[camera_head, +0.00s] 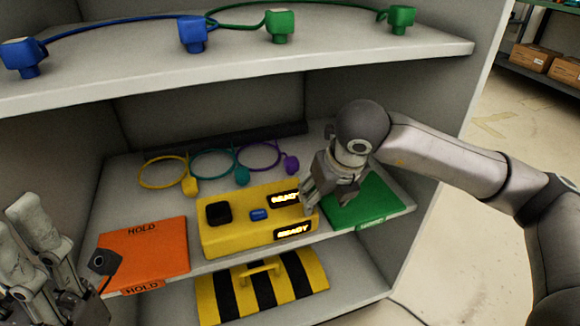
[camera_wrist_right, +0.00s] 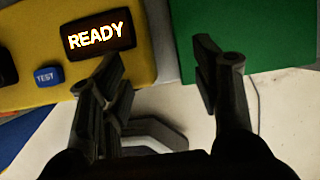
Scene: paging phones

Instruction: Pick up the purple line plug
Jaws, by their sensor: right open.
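The purple line plug (camera_head: 291,165) sits on the middle shelf at the end of a looped purple cord (camera_head: 258,157), right of the teal and yellow plugs. My right gripper (camera_head: 328,197) is open and empty, in front of and to the right of the purple plug, over the seam between the yellow box and the green pad. In the right wrist view its two fingers stand apart (camera_wrist_right: 165,80), with no plug between them. My left gripper (camera_head: 40,260) is partly in view at the lower left; its jaw state is unclear.
The yellow box (camera_head: 228,242) with READY displays stands in front of the plugs. An orange HOLD pad (camera_head: 145,250) lies left, a green pad (camera_head: 370,205) right. The upper shelf (camera_head: 330,52) with blue and green plugs overhangs. A striped case (camera_head: 225,295) sits below.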

